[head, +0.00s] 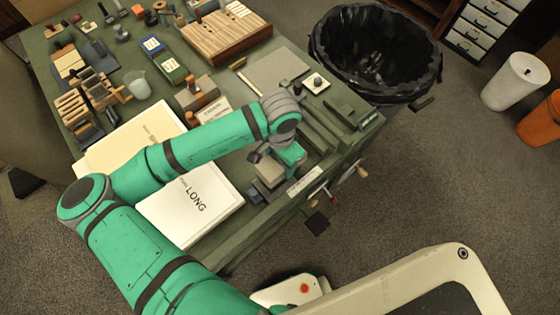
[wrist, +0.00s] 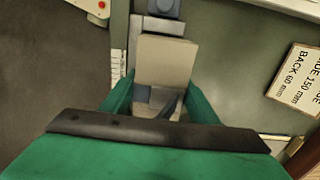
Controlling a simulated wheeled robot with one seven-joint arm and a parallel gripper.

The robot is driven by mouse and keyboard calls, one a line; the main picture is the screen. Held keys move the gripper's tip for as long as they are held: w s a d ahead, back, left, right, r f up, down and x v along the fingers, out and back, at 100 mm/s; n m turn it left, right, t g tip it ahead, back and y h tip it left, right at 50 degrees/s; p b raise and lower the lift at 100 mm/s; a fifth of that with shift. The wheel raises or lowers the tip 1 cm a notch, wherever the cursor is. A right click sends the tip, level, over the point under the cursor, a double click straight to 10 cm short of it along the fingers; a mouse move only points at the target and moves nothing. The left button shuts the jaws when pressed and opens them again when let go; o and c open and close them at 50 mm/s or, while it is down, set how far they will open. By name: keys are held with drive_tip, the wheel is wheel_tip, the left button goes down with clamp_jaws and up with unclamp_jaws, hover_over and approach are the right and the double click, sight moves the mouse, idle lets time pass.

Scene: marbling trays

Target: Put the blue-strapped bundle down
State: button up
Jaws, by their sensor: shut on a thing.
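The bundle is a pale beige block (wrist: 165,58) between my fingers in the wrist view. A grey-blue band (wrist: 150,94) crosses its near part. My gripper (wrist: 158,101) is shut on it, one green finger on each side. In the head view my gripper (head: 277,168) points down over the near right edge of the green bench (head: 233,252). The bundle (head: 270,174) shows there only in part below the gripper. I cannot tell whether its underside touches the surface beneath.
A white board marked LONG (head: 205,213) lies left of my gripper. A white label (head: 304,181) is on the bench edge, and green rails (head: 325,125) lie to the right. A black-lined bin (head: 375,55) stands beyond the bench. A lettered sign (wrist: 299,82) is at right in the wrist view.

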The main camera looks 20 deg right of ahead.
drive_tip(key=shift+s+f, duration=0.15)
drive_tip(key=shift+f, duration=0.8)
drive_tip(key=shift+f, duration=0.6)
drive_tip(key=o, duration=1.3)
drive_tip(key=shift+s+f, duration=0.1)
wheel_tip(320, 180, up, 14)
drive_tip(key=shift+f, duration=0.25)
